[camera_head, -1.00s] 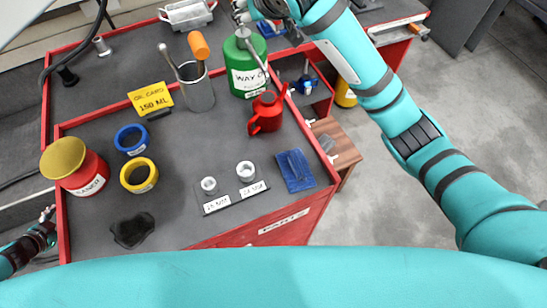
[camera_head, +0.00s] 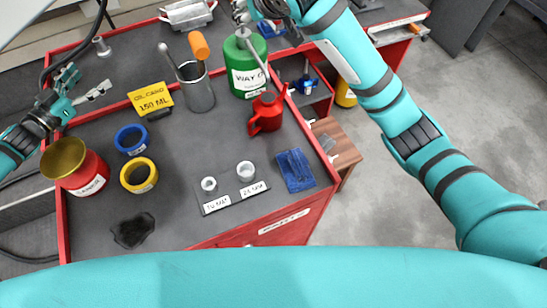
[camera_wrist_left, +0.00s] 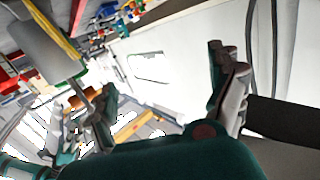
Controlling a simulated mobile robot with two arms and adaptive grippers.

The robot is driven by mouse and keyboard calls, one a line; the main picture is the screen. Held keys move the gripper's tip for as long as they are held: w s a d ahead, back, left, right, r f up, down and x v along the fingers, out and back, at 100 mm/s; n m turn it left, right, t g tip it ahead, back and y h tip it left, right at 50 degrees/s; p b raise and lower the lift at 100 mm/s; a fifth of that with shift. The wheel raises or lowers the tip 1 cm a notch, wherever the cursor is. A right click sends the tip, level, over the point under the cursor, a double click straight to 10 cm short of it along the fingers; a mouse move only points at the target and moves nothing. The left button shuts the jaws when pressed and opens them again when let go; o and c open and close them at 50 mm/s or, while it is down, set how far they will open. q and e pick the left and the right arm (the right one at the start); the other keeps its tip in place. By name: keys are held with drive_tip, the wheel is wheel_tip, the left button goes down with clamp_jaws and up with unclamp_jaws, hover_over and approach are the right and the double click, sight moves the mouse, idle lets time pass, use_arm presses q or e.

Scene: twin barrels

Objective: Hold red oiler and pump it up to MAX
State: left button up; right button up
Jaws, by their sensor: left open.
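The red oiler (camera_head: 266,115), a small can with a thin spout, stands upright on the grey bench top (camera_head: 200,145) in the head view, just in front of a green can labelled "WAY O…" (camera_head: 245,72). My left gripper (camera_head: 86,84) is open and empty above the left side of the bench, well left of the oiler. The left wrist view shows its spread fingers (camera_wrist_left: 170,90) with nothing between them. My right gripper (camera_head: 243,12) is at the top edge, over the green can and partly cut off; its fingers are unclear. No MAX mark is readable.
A yellow "150 ML" card (camera_head: 150,98) and blue cloth (camera_head: 295,170) are nearby.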

use_arm(q)
drive_tip(key=d+r+m+t+h, duration=0.1)
drive_tip(key=d+r+m+h, duration=0.2)
drive_tip(key=d+r+h, duration=1.55)
drive_tip(key=m+t+y, duration=0.2)
drive_tip(key=m+y, duration=2.5)
approach(269, 106)
drive_tip(key=s, duration=0.2)
drive_tip(key=s+r, duration=0.1)
drive_tip(key=s, duration=0.1)
drive_tip(key=shift+s+a, duration=0.1)
drive_tip(key=shift+s, duration=0.3)
drive_tip(key=shift+f+g, duration=0.1)
drive_tip(key=shift+g, duration=0.2)
drive_tip(key=w, duration=1.7)
drive_tip(key=shift+a, duration=0.3)
drive_tip(key=shift+c, duration=0.4)
